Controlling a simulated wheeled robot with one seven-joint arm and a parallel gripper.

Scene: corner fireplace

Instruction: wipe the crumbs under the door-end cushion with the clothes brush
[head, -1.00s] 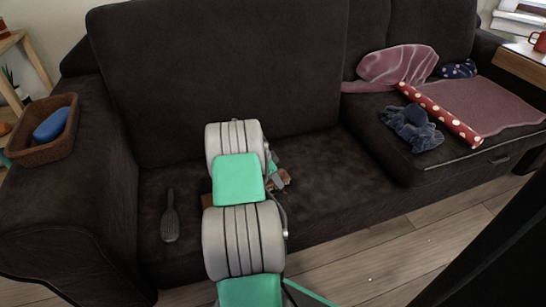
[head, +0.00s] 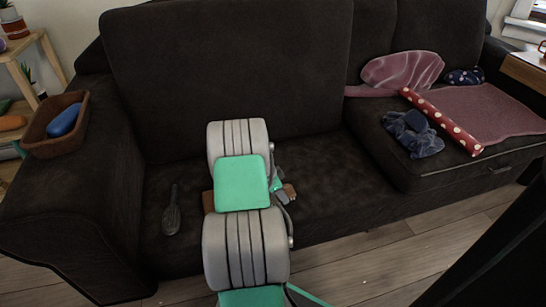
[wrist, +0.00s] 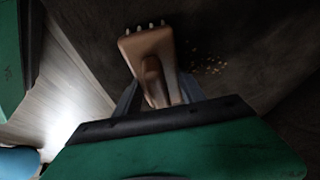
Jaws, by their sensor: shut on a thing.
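My gripper (wrist: 158,95) is shut on a brown wooden brush (wrist: 150,48), whose pale bristle tufts show along its far edge. In the head view the brush (head: 208,201) is mostly hidden behind my arm, over the left seat. Tan crumbs (wrist: 208,66) lie scattered on dark fabric, right of the brush head in the wrist view and apart from it. In the head view I cannot make out the crumbs. The left seat (head: 335,180) of the dark sofa is lower than the right one, and no loose cushion shows on it.
A dark paddle-shaped brush (head: 172,212) lies on the seat left of my arm. A wicker basket (head: 42,142) with a blue item (head: 63,119) sits on the left armrest. A polka-dot roll (head: 442,122), blue cloth (head: 413,135) and pink blanket (head: 495,108) lie on the right seat.

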